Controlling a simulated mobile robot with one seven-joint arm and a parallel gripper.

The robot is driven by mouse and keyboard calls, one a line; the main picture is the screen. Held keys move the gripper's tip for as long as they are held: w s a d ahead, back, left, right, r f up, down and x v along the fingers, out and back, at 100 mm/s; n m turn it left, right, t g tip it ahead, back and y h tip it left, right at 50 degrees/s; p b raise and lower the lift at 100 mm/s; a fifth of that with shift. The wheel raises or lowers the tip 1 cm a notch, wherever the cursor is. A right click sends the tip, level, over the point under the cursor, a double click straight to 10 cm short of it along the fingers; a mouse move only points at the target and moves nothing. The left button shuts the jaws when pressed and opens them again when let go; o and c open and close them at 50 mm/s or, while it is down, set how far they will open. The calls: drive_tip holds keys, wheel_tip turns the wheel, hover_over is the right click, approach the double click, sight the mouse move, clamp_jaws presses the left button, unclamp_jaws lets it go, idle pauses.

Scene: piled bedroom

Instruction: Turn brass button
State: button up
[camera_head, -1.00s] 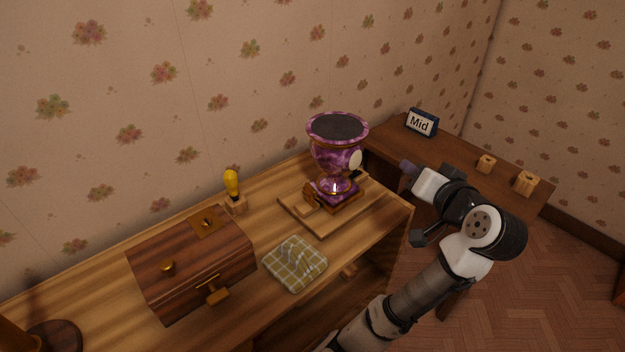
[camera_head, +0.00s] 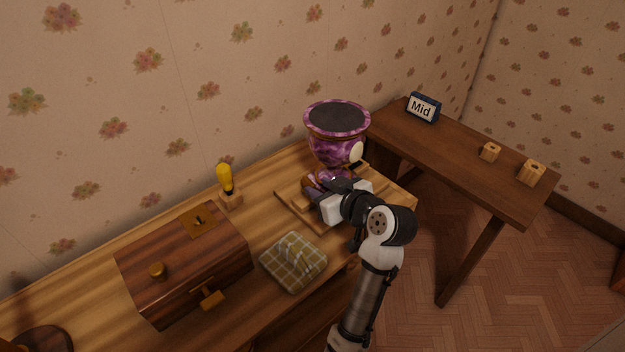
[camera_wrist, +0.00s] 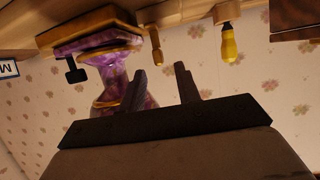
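The lid also carries a square brass plate (camera_head: 200,221); a brass latch (camera_head: 212,299) is on the front. I cannot tell for sure which piece is the brass button. My gripper (camera_head: 313,188) is by the base of a purple marbled urn (camera_head: 337,150), right of the chest. In the wrist view my gripper (camera_wrist: 160,68) is open with nothing between its fingers, a wooden handle (camera_wrist: 155,45) just beyond them.
The urn stands on a wooden board (camera_head: 288,195). A yellow-handled tool (camera_head: 225,178) stands in a wooden block behind. A folded checked cloth (camera_head: 293,262) lies between chest and board. A side table (camera_head: 450,150) holds a "Mid" sign (camera_head: 423,107) and two wooden blocks.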

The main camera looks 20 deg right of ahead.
sight(313, 183)
drive_tip(key=shift+p+x, duration=0.3)
drive_tip(key=shift+x, duration=1.85)
drive_tip(key=shift+c, duration=0.3)
clamp_jaws()
